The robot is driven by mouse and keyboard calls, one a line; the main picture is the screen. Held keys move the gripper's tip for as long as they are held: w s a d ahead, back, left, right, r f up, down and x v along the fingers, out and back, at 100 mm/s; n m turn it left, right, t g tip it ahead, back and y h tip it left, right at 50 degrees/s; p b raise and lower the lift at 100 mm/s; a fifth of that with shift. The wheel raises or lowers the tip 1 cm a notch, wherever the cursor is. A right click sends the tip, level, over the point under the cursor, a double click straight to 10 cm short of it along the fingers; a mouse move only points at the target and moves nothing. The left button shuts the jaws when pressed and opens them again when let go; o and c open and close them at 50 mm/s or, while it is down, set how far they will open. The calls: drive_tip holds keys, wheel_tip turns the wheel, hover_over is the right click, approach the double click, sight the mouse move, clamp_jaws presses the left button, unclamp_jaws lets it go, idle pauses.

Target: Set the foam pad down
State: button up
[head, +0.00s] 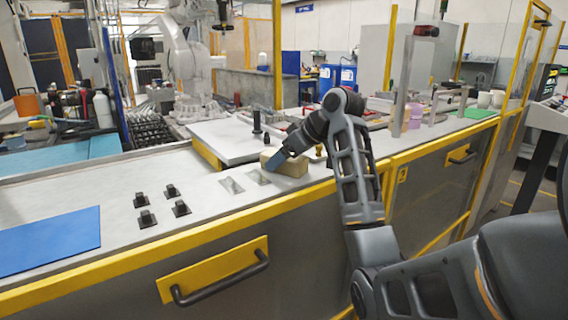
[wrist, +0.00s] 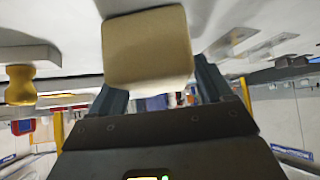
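The foam pad (head: 289,165) is a tan, rounded block at my gripper, low over the pale worktop, near the front edge of a white raised plate. In the wrist view the foam pad (wrist: 147,48) sits between the two dark blue-grey fingers, filling the gap between them. My gripper (head: 276,160) reaches down to it from the right, its fingers shut on the pad's sides. The arm and fingers hide part of the pad in the head view. I cannot tell whether its underside touches the worktop.
The white plate (head: 228,138) with a yellow edge and a dark upright peg lies behind. Two flat grey patches (head: 231,185) lie on the worktop left of the pad. Several small black fixtures (head: 147,218) and a blue mat (head: 50,240) are farther left. A yellow rail borders the front.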

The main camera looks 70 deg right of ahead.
drive_tip(key=c, duration=1)
drive_tip(key=shift+o, duration=0.2)
drive_tip(key=shift+r, duration=0.5)
drive_tip(key=r, duration=0.3)
drive_tip(key=shift+s+d+r, duration=0.25)
drive_tip(key=shift+s+r, duration=0.05)
drive_tip(key=shift+r, duration=0.05)
drive_tip(key=s+d+r+p, duration=0.2)
drive_tip(key=s+d+r, duration=0.3)
drive_tip(key=s, duration=0.4)
drive_tip(key=shift+d+r, duration=0.35)
drive_tip(key=shift+r, duration=0.3)
